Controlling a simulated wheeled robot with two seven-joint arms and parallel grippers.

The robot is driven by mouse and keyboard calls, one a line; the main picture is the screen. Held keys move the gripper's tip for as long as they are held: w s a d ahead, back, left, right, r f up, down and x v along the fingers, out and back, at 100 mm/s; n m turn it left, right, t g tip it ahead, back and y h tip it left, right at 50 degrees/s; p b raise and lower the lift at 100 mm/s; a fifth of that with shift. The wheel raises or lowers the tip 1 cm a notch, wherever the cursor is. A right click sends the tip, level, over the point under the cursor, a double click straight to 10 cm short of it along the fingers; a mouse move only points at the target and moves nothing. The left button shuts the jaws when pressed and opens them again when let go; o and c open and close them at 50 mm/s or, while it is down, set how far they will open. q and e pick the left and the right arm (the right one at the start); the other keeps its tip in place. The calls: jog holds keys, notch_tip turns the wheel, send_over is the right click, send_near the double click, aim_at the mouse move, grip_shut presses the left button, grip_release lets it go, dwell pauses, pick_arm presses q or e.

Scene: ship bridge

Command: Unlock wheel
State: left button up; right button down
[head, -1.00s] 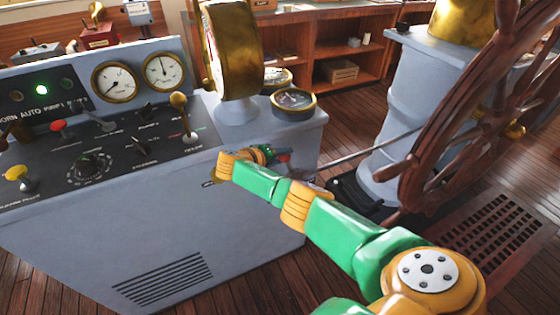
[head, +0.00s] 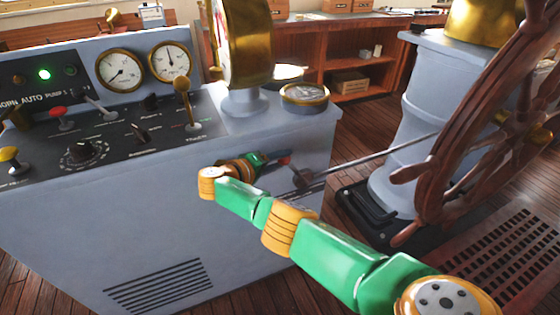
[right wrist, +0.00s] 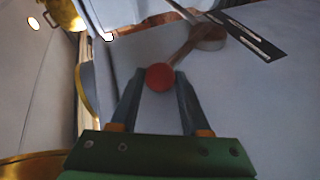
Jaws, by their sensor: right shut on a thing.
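The ship's wheel (head: 440,150) is brown wood and stands at the right of the head view, in front of a grey pedestal (head: 420,95). A lever with a red ball knob (right wrist: 160,77) sits on the side of the grey console; its arm (right wrist: 184,48) runs up and right to a round pivot in the right wrist view. My right gripper (right wrist: 162,84) is shut on the red knob, one finger on each side. In the head view my right gripper (head: 276,160) is at the console's right side, small and partly hidden. My left gripper is not in view.
The grey console (head: 230,220) carries gauges, knobs and several levers. A thin metal rod (head: 365,156) runs from near the lever to the pedestal. A floor grating (head: 500,255) lies below the wheel. Shelves (head: 350,60) stand behind.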

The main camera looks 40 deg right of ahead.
jog(key=shift+c, duration=1.9)
grip_release()
jog(key=shift+f, duration=0.15)
jog(key=v, duration=0.7)
